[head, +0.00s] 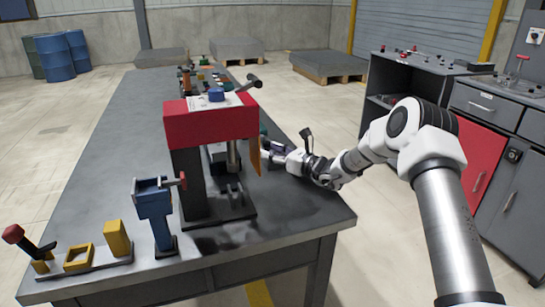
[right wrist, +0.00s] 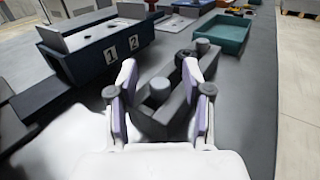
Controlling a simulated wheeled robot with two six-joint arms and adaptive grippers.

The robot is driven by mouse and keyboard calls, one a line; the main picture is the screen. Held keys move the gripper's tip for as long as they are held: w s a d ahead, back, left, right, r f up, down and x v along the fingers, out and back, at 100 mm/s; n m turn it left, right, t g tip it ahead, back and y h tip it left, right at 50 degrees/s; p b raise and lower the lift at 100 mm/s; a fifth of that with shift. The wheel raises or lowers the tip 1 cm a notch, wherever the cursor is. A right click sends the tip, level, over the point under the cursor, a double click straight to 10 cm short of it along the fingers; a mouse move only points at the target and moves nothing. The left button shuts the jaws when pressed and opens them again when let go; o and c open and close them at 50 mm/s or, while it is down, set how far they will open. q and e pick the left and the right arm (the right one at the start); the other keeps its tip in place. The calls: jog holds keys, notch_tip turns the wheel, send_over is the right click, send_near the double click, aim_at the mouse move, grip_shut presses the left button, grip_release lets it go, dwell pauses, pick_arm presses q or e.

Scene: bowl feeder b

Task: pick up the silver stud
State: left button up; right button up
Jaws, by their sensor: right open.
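In the right wrist view, a light grey round-topped peg (right wrist: 160,88), which looks like the silver stud, stands in a dark grey fixture (right wrist: 153,122). My right gripper (right wrist: 159,68) is open, with a finger on either side of the peg in the picture. I cannot tell whether the fingers touch it or how far away it is. In the head view my right gripper (head: 270,150) is beside the red-topped press (head: 210,122), over the bench's right side. The stud cannot be made out there. My left gripper is not in view.
In the right wrist view, a dark blue box marked 1 and 2 (right wrist: 100,50) stands at left and a teal tray (right wrist: 222,38) beyond. A dark knob (right wrist: 203,46) rises behind the right finger. The bench (head: 115,140) has clear room left of the press.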

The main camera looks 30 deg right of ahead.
grip_shut()
